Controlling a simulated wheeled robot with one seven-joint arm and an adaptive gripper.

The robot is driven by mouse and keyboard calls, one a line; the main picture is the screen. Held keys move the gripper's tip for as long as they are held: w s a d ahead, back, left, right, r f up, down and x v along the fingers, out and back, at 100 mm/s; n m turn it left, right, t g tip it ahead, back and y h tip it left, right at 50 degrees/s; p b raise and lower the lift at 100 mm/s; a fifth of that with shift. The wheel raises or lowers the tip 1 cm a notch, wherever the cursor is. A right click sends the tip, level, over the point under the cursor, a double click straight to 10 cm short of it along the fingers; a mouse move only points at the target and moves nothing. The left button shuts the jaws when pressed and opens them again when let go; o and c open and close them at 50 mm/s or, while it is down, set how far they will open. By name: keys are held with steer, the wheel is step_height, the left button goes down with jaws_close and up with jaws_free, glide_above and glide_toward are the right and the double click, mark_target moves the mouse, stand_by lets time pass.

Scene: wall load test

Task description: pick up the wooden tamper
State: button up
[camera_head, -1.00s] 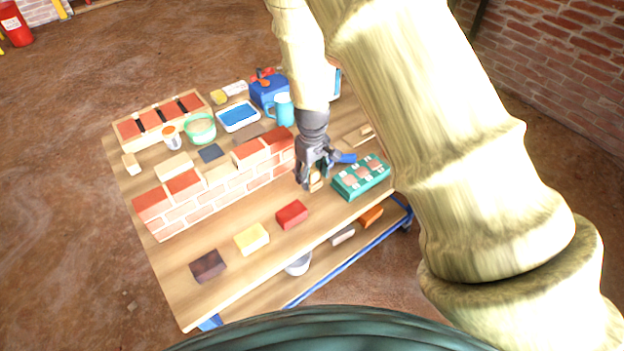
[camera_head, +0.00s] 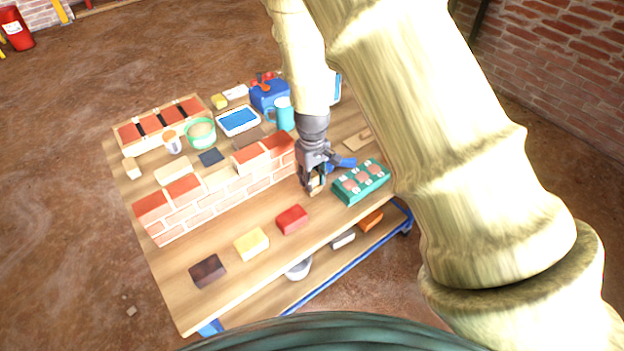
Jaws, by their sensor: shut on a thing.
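My gripper (camera_head: 313,186) points down over the right part of the wooden table, between the brick wall and the green tray. It is shut on a small light-wood piece, which I take to be the wooden tamper (camera_head: 317,187). Only a part of the tamper shows between the fingers; the rest is hidden by them. I cannot tell whether the tamper touches the table top.
The low brick wall (camera_head: 213,197) stands left of my gripper. The green tray (camera_head: 361,183) is close on the right, and a blue-handled thing (camera_head: 343,161) lies just behind. Red (camera_head: 292,219), yellow (camera_head: 251,243) and dark (camera_head: 207,270) blocks lie in front.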

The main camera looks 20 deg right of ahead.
steer(key=shift+r, duration=0.5)
step_height(320, 180, up, 2)
steer(key=shift+r, duration=0.15)
steer(key=s+a+r, duration=0.1)
steer(key=s+a, duration=0.1)
steer(key=s, duration=1.3)
steer(key=shift+s+a+r, duration=0.15)
steer(key=shift+s+a, duration=0.05)
steer(key=shift+s, duration=0.2)
